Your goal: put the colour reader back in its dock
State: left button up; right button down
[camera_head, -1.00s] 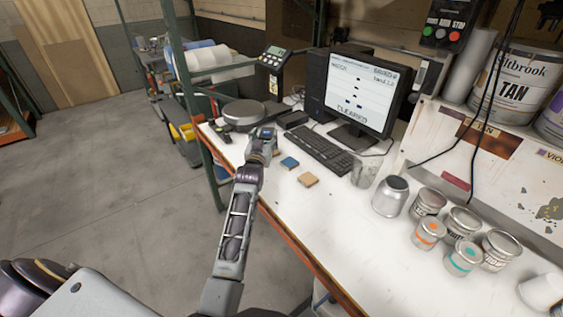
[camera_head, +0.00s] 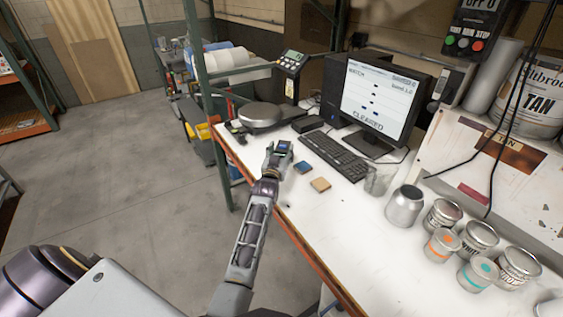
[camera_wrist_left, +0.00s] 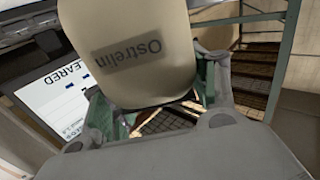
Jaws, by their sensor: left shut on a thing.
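My left gripper (camera_head: 277,157) is shut on the colour reader (camera_head: 283,146), a small device with a bluish screen, above the left part of the white bench. My right gripper is not in view.
A round scale (camera_head: 260,117) stands behind the gripper. The keyboard (camera_head: 334,155) and monitor (camera_head: 380,103) are to the right. Several paint cans (camera_head: 443,243) stand farther right. A green rack post (camera_head: 205,100) rises at left.

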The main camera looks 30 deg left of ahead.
pick_arm(q)
jog(key=shift+f, duration=0.55)
jog(key=shift+f, duration=0.1)
jog(key=shift+f, duration=1.75)
jog(key=o, duration=1.7)
jog(key=shift+f, duration=0.2)
jog(key=shift+r, duration=0.1)
